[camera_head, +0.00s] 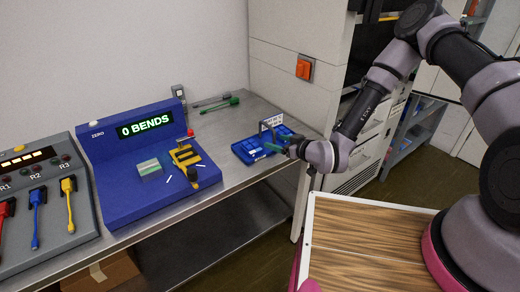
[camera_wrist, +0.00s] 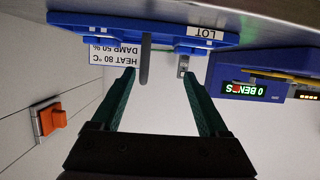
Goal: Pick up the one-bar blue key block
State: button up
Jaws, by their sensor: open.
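A blue tray (camera_head: 246,153) with compartments sits near the right end of the metal bench. In the wrist view, which looks upside down, its edge (camera_wrist: 100,31) crosses the top, with a LOT label. I cannot make out a one-bar blue key block in either view; the tray's contents are too small in the head view and hidden in the wrist view. My gripper (camera_head: 272,147) is at the tray's right side. In the wrist view its green fingers (camera_wrist: 158,74) are apart, with nothing held. A grey upright piece (camera_wrist: 145,60) shows between them, at the tray.
A sign reading HEAT 80 °C, DAMP 50 % (camera_wrist: 113,54) stands by the tray. A blue console (camera_head: 125,190) reading 0 BENDS and a grey panel with coloured cables (camera_head: 65,235) stand left. A green-handled tool (camera_head: 220,105) lies behind. A wood-topped surface (camera_head: 370,240) is in front.

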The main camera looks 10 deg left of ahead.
jog(key=t, duration=0.1)
send_near(254, 149)
jog(key=shift+w+a+f+m+y, duration=0.1)
jog(key=shift+w+f+m+y, duration=0.2)
jog(key=shift+w+y, duration=0.15)
jog(key=shift+a, duration=0.15)
jog(key=x, duration=1)
jog(key=shift+w+a+f, duration=0.1)
jog(key=shift+w+a, duration=0.05)
jog(key=shift+w, duration=0.05)
jog(key=c, duration=1)
